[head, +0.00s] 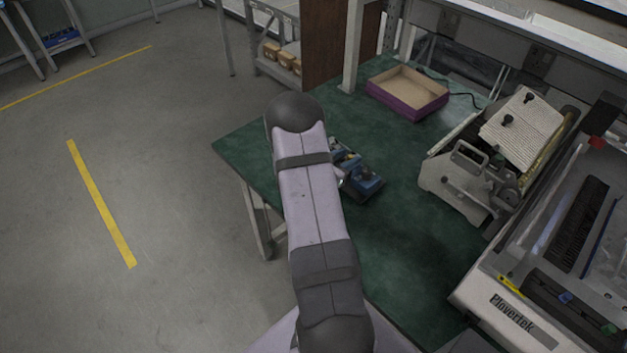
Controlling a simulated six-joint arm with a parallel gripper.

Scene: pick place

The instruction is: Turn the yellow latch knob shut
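A small yellow piece, seemingly the latch knob (510,286), sits on the near left edge of the white PloverTek machine (480,300) at the lower right. It looks elongated and slants down to the right; its latch details are too small to make out. My arm rises from the bottom middle and bends at a dark joint left of the table's middle, well left of the knob.
The green table (410,240) has clear room between my arm and the machine. Dark blue items (367,184) show partly beside my arm. A grey slanted-top device (465,178) stands behind the machine. A purple-sided open box (408,108) sits at the back.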

